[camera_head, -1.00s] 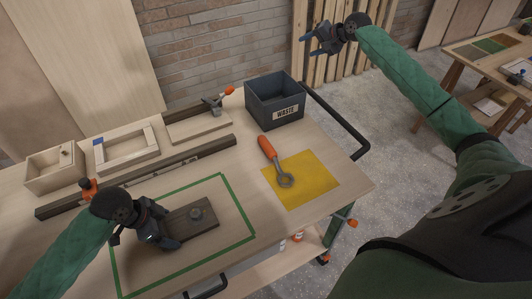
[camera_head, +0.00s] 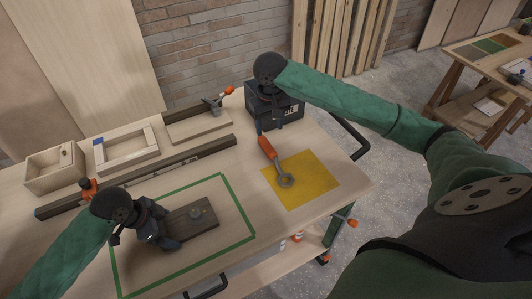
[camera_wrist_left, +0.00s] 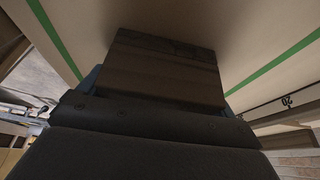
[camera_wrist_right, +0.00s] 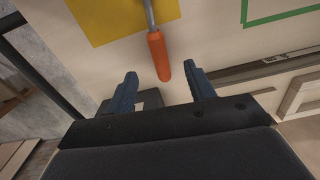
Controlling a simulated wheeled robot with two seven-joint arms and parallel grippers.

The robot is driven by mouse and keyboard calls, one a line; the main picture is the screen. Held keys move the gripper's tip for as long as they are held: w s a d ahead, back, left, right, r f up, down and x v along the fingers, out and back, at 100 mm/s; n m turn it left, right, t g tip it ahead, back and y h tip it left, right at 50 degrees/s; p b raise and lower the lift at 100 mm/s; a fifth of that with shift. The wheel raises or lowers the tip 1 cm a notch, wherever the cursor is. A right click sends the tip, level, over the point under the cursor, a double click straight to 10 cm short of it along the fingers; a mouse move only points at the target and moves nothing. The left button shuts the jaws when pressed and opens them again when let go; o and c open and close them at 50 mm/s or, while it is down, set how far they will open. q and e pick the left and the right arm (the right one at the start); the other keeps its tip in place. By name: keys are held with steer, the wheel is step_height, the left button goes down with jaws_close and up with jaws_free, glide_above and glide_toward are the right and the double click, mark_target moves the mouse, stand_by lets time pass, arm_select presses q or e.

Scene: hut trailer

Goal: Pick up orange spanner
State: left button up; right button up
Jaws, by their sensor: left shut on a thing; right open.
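The spanner has an orange handle (camera_head: 267,147) and a grey ring end (camera_head: 286,180). It lies on the table, with its ring end over a yellow mat (camera_head: 318,188). In the right wrist view its orange handle (camera_wrist_right: 159,57) points towards my right gripper (camera_wrist_right: 160,88), which is open and empty. In the head view my right gripper (camera_head: 279,122) is above and in front of the waste bin, just beyond the handle's end, apart from it. My left gripper (camera_head: 168,232) is shut on a dark wooden block (camera_head: 192,221), which also shows in the left wrist view (camera_wrist_left: 165,70).
The dark waste bin (camera_head: 298,108) stands behind the spanner, partly hidden by my right arm. A green tape outline (camera_head: 240,207) surrounds the block. A long dark rail (camera_head: 180,164), a wooden frame (camera_head: 127,150) and a small box (camera_head: 52,172) lie at the back left.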

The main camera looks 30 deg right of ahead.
glide_above(271, 149)
steer(key=f, duration=0.6)
steer(key=shift+s+a+f, duration=0.1)
steer(key=shift+a+f, duration=0.1)
steer(key=shift+a, duration=0.2)
steer(key=shift+d+f, duration=0.2)
steer(key=shift+f, duration=1.15)
steer(key=shift+d+f, duration=0.15)
steer(key=shift+f, duration=1.2)
jaws_close()
steer(key=shift+r, duration=0.15)
